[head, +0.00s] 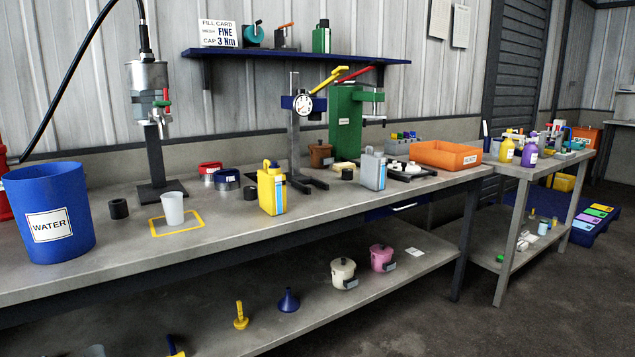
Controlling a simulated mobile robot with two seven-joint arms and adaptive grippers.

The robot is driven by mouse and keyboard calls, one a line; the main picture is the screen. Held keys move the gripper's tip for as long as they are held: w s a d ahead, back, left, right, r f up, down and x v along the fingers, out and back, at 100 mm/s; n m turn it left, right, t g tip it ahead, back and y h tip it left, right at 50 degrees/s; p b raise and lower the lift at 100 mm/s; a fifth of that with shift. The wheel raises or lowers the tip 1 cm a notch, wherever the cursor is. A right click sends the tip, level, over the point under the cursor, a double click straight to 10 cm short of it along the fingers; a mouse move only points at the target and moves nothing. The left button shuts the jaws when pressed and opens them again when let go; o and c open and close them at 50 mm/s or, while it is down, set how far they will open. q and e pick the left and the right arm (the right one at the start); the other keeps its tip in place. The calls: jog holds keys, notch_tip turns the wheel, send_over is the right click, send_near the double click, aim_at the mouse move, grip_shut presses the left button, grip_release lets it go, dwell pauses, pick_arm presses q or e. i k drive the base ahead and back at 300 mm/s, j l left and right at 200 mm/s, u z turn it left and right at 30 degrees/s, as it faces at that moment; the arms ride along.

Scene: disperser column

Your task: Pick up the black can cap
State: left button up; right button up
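Three small black round pieces stand on the grey workbench (222,230). One black piece (118,209) is at the left, between the blue WATER bucket and the clear cup. A second black piece (250,193) is just left of the yellow can (271,190). A third black piece (347,174) is just left of the grey can (373,170). I cannot tell for sure which of them is the black can cap. Both cans stand upright on the bench. Neither of my grippers shows in the head view.
The blue WATER bucket (48,213) stands at the bench's left end. A clear cup (173,208) stands inside a yellow-outlined square. A dispenser column (152,130), a gauge stand (297,125) and a green press (345,120) rise behind. An orange tray (445,155) is at right.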

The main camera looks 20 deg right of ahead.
aim_at(347, 173)
jog(key=i+l+z, duration=0.1)
jog(key=i+l, duration=1.45)
